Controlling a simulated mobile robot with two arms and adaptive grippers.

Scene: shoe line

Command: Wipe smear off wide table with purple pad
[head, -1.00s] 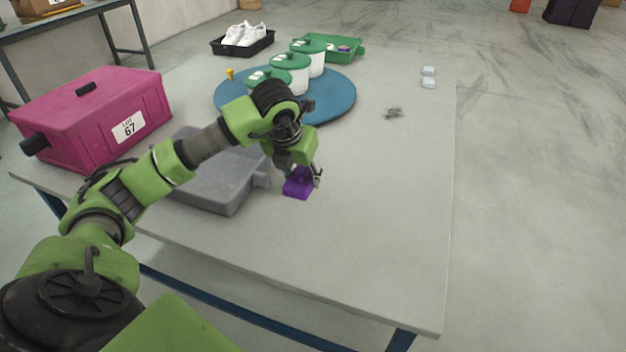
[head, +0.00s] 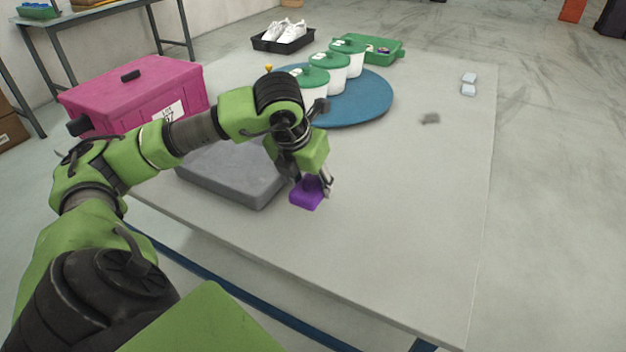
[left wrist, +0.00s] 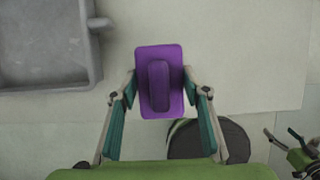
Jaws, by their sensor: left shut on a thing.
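The purple pad (head: 307,194) is in my left gripper (head: 322,186), near the front middle of the wide table. The left wrist view shows the pad (left wrist: 160,60) with its raised grip between the two fingertips of the gripper (left wrist: 160,88). I cannot tell clearly whether the pad touches the table or hangs just above it. The smear (head: 430,118) is a small grey patch on the pale wide table (head: 410,220), farther back and to the right of the pad. My right gripper is not in the head view.
A grey tray (head: 232,178) lies just left of the pad. Behind it are a blue round mat (head: 365,105) with several green-lidded white pots, a magenta box (head: 130,95), a black tray of white shoes (head: 283,40) and a green tray (head: 384,50).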

